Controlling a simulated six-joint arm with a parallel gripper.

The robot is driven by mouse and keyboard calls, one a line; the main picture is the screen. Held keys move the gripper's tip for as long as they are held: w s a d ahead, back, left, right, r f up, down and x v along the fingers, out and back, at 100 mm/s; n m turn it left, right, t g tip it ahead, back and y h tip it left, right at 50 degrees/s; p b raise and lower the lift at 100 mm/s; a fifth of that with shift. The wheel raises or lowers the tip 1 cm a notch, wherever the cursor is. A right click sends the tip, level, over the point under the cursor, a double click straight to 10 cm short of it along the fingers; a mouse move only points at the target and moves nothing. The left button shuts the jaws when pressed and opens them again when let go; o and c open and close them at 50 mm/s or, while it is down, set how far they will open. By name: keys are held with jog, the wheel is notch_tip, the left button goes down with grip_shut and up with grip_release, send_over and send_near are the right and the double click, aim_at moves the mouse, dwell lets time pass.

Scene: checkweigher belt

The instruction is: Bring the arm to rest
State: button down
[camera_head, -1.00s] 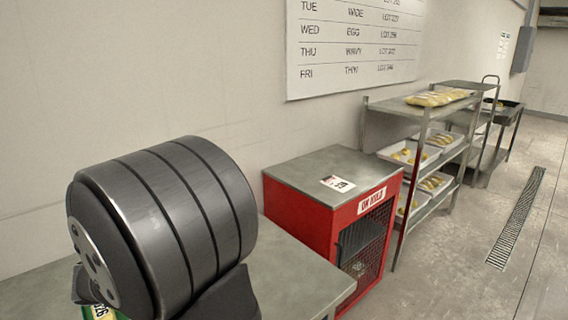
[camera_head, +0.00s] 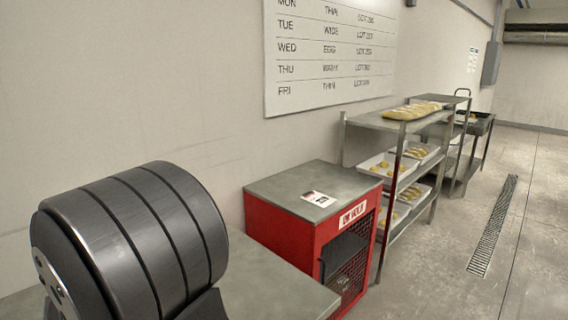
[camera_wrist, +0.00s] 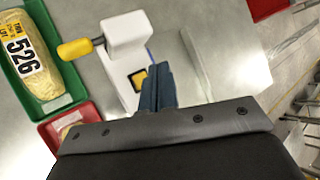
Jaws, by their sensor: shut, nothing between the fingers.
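In the wrist view, my gripper (camera_wrist: 158,88) has its narrow dark-blue fingers pressed together, with nothing between them. They point over a grey metal surface (camera_wrist: 225,65), beside a white device (camera_wrist: 125,50) with a yellow knob (camera_wrist: 75,49). How high the fingertips are above the surface I cannot tell. In the head view, a large dark grey ribbed link of my arm fills the lower left. The gripper itself is not seen there.
In the wrist view, a green tray (camera_wrist: 22,88) holds a yellow pack (camera_wrist: 32,50) labelled 526, beside a red tray (camera_wrist: 88,112). In the head view, a red cabinet (camera_head: 283,232) stands by the table (camera_head: 265,285), with a shelf rack (camera_head: 365,122) beyond.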

notch_tip(320, 180, down, 2)
jog(key=shift+d+f, duration=0.15)
jog(key=shift+f, duration=0.1)
notch_tip(320, 180, up, 19)
jog(key=w+m+g, duration=0.1)
jog(key=m+g, duration=0.8)
jog(key=m, duration=0.8)
jog(key=shift+w+a, duration=0.2)
jog(key=shift+a, duration=0.05)
jog(key=shift+r, duration=0.1)
dwell(1.1)
